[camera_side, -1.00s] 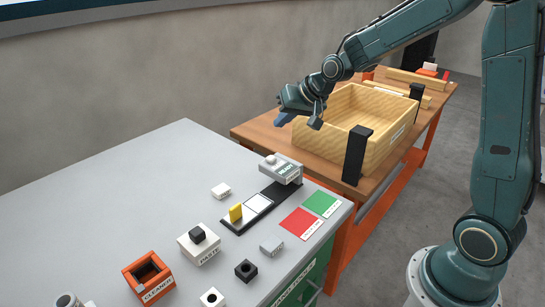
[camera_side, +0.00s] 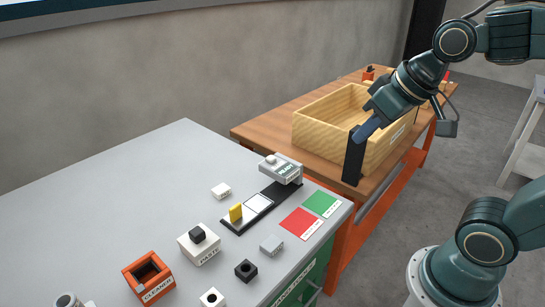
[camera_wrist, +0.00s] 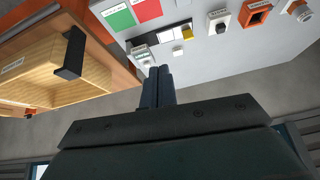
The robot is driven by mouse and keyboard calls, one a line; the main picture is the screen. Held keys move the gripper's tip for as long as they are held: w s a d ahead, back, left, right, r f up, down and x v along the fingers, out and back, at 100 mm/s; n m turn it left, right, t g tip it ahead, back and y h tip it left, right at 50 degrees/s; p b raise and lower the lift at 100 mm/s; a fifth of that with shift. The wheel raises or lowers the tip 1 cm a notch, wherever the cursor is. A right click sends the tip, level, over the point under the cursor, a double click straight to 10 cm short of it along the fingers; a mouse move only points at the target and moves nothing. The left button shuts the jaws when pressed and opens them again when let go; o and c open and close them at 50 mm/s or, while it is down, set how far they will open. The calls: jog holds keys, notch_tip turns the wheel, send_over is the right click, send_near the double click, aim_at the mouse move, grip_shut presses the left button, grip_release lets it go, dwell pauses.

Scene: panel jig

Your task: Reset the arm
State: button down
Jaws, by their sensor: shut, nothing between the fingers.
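My gripper (camera_side: 366,130) is in the air beside the near end of the wooden box, in front of its black bracket in the side view. In the wrist view my gripper (camera_wrist: 158,72) shows its two blue fingers together, with nothing between them. The wooden box (camera_side: 318,133) stands on the brown bench (camera_side: 262,133). It also shows at the left in the wrist view (camera_wrist: 100,78).
The grey table (camera_side: 110,190) carries a grey device (camera_side: 281,168), red (camera_side: 301,222) and green (camera_side: 320,203) pads, a yellow piece (camera_side: 235,213), an orange holder (camera_side: 148,276) and several small blocks. Open floor (camera_side: 400,220) lies right of the bench.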

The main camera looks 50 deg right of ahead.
jog(key=s, duration=0.6)
jog(key=shift+f+n, duration=0.4)
